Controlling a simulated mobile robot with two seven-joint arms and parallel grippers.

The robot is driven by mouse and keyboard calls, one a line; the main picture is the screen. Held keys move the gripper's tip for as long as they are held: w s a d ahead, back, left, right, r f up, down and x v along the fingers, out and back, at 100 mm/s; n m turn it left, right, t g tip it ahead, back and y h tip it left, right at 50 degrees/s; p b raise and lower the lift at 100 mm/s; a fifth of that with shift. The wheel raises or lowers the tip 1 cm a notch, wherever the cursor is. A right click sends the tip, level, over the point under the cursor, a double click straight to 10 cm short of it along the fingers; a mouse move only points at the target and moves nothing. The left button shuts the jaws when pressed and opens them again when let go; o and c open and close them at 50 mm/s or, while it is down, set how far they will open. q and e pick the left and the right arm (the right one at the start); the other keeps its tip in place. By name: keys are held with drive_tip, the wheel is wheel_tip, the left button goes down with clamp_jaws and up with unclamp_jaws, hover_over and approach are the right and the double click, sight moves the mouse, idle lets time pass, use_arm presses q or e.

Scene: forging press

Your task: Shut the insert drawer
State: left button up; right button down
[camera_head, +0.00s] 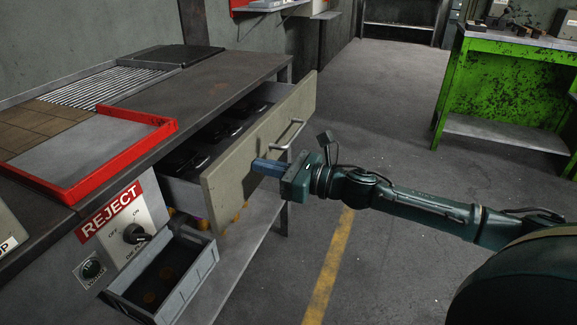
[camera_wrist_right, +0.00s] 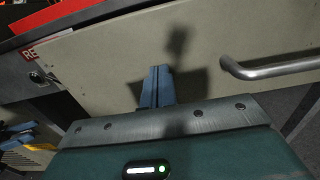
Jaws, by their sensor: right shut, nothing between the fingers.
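The insert drawer (camera_head: 262,146) stands partly pulled out from under the metal bench, with dark inserts (camera_head: 205,148) visible inside it. Its pale front panel carries a metal bar handle (camera_head: 288,134), which also shows at the right in the right wrist view (camera_wrist_right: 270,68). My right gripper (camera_head: 257,167) is shut and empty. Its blue fingertips (camera_wrist_right: 157,75) point at the drawer's front panel, to the left of the handle and apart from it. They are at or very near the panel; I cannot tell if they touch.
A grey bin (camera_head: 163,285) hangs below the REJECT panel (camera_head: 112,213) at the lower left. A red-edged tray (camera_head: 120,165) lies on the bench top. A green workbench (camera_head: 500,95) stands at the far right. The floor between is clear, with a yellow line (camera_head: 330,265).

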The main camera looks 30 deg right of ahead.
drive_tip(key=p+x, duration=0.1)
drive_tip(key=x, duration=0.9)
drive_tip(key=shift+w+a+p, duration=0.1)
drive_tip(key=shift+a+p, duration=0.1)
drive_tip(key=shift+p, duration=0.1)
use_arm(q)
drive_tip(key=shift+s+a+r+g+y, duration=0.1)
drive_tip(key=shift+s+g+y, duration=0.35)
drive_tip(key=shift+g, duration=0.45)
use_arm(e)
drive_tip(key=shift+w+r, duration=0.15)
use_arm(q)
drive_tip(key=shift+s, duration=0.1)
use_arm(e)
drive_tip(key=shift+r, duration=0.1)
